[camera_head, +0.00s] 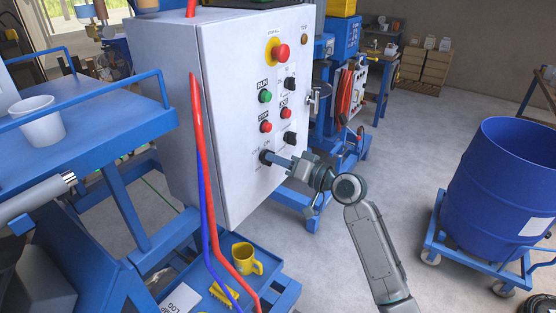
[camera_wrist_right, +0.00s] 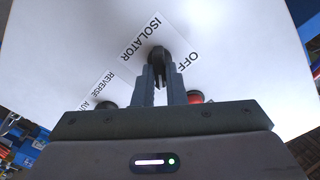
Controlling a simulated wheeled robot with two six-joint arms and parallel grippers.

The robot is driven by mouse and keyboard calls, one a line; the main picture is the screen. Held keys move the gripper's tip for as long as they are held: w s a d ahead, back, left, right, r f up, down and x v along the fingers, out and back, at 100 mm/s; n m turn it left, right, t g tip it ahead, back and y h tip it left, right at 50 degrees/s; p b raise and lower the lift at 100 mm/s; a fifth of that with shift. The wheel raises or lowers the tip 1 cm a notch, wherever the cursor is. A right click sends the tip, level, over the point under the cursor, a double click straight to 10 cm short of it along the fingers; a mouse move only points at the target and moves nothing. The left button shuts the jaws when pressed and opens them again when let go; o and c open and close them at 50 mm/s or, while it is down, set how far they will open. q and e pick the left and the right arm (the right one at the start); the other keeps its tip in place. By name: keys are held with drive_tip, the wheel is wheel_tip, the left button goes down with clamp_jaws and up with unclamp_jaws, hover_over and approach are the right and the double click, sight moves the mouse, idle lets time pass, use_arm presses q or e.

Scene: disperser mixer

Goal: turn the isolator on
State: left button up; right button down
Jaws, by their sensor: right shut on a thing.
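The white control cabinet (camera_head: 225,120) stands at the centre of the head view. Its isolator is a dark rotary knob (camera_head: 264,157) low on the front panel. In the right wrist view the black isolator knob (camera_wrist_right: 159,55) sits beside labels reading ISOLATOR and OFF. My right gripper (camera_head: 277,161) reaches it from the right. Its fingers (camera_wrist_right: 161,82) are shut on the knob, one on each side, and partly hide it. I cannot tell exactly where the knob points. My left gripper is not in view.
Above the isolator are a red emergency stop (camera_head: 281,53), a green button (camera_head: 265,96), red buttons (camera_head: 285,113) and other black knobs (camera_head: 290,138). Red and blue hoses (camera_head: 205,170) hang before the cabinet's left side. A blue drum (camera_head: 500,185) stands right; grey floor lies between.

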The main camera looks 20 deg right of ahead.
drive_tip(key=c, duration=1.5)
unclamp_jaws()
drive_tip(key=shift+b+v, duration=2.4)
drive_tip(key=shift+v, duration=3.05)
